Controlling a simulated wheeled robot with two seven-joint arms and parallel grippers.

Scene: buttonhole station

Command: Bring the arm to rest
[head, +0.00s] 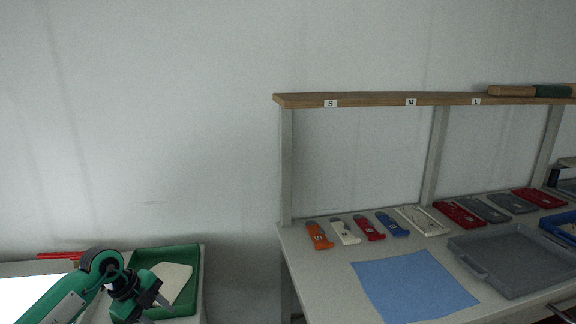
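My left arm (62,302), green and white, comes in from the lower left. My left gripper (157,311) is in front of the side table and the near part of a green tray (197,285). Its two grey fingertips look apart, with nothing seen between them. A cream-coloured piece (174,279) lies in the green tray, partly hidden behind the gripper. My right gripper is not in view.
The right-hand table (325,282) bears a blue cloth (413,287), a grey tray (512,262) and a row of small tools and coloured trays, including an orange tool (318,236). A wooden shelf (380,99) marked S, M, L stands above. A gap separates the tables.

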